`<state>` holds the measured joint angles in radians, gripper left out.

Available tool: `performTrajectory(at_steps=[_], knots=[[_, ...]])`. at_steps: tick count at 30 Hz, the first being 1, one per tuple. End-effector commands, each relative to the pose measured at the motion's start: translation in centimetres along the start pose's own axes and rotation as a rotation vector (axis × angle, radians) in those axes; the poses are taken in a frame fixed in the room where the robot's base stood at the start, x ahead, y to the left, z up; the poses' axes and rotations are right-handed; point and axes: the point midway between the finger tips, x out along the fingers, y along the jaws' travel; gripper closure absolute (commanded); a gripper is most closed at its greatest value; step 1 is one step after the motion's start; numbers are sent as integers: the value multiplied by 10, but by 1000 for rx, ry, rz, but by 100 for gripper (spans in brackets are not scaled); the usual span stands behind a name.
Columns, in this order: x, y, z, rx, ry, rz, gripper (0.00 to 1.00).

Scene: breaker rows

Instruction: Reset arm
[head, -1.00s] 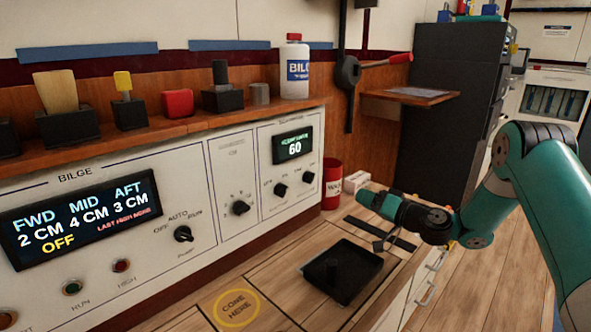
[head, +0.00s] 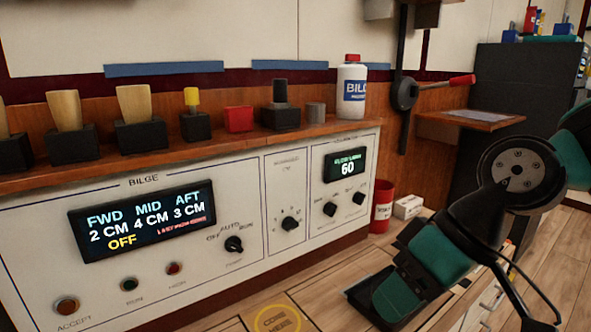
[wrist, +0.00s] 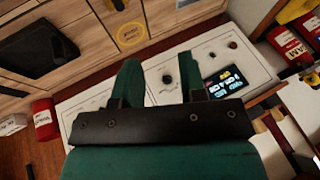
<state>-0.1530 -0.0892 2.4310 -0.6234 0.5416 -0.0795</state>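A dark tray (wrist: 38,50) and a yellow circle (wrist: 131,35) lie there. A red-handled lever (head: 402,95) is on the wall.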

Motion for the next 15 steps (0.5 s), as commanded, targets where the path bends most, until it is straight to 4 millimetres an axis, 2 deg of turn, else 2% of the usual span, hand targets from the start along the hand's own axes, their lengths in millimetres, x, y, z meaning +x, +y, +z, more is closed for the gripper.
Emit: performTrajectory(at_steps=[1,7,9,15], knots=[[-4,-10,17,-5,-34,23,62],[-18,-28,80,22,-163,116,62],[-41,-36,64,27,-160,110,62],[-81,-54,47,26,-158,109,62]])
